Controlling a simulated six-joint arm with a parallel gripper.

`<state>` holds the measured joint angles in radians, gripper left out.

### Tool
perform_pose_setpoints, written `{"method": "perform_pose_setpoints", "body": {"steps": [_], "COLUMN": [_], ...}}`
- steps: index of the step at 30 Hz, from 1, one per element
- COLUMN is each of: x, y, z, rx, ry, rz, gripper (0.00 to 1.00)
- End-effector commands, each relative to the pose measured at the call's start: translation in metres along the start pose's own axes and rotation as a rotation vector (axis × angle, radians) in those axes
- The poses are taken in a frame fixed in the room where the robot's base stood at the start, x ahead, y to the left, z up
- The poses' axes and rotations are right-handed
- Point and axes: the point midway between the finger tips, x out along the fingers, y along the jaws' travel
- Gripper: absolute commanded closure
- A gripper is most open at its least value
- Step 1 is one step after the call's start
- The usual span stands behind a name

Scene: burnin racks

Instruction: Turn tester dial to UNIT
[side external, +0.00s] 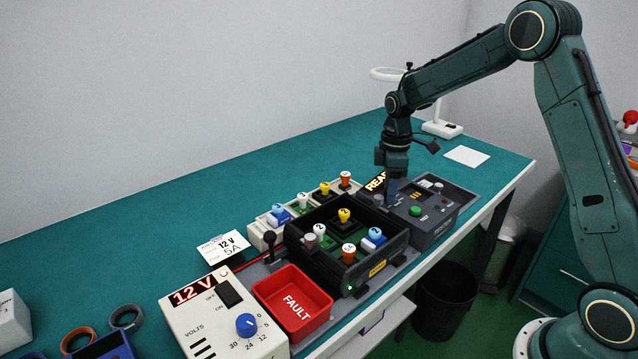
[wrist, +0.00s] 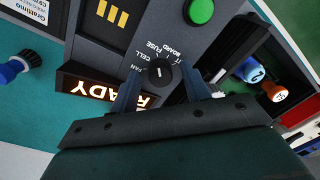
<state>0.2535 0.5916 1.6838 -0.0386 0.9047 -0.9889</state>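The tester (side external: 446,222) is a dark grey box at the right end of the row on the bench. Its dial (wrist: 158,73) is a small black knob with a white pointer line, ringed by labels; I can read FAN, CELL, FUSE and BOARD, and further lettering is partly cut off. I cannot tell exactly which label the pointer marks. My gripper (wrist: 160,80) is open, one blue-grey finger on each side of the dial, with gaps showing between fingers and knob. In the side view my gripper (side external: 391,198) points down over the tester and hides the dial.
A lit READY display (wrist: 105,88) and a green button (wrist: 200,11) lie close to the dial. A black bin (side external: 345,278) with coloured pegged parts stands beside the tester. A red FAULT tray (side external: 270,290) and a 12 V supply (side external: 190,325) are further left.

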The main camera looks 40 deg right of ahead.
Motion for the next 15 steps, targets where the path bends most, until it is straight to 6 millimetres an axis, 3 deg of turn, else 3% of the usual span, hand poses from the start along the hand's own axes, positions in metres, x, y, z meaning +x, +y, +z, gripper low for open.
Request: {"method": "perform_pose_setpoints", "body": {"steps": [1, 6, 15], "x": [-0.0002, -0.0004, -0.0007], "y": [0.0000, 0.0001, 0.0001], "z": [0.0000, 0.0000, 0.0001], "rx": [0.000, 0.000, 0.019], "ry": [0.000, 0.000, 0.001], "rz": [0.000, 0.000, 0.000], "gripper": [0.64, 0.97, 0.96]}}
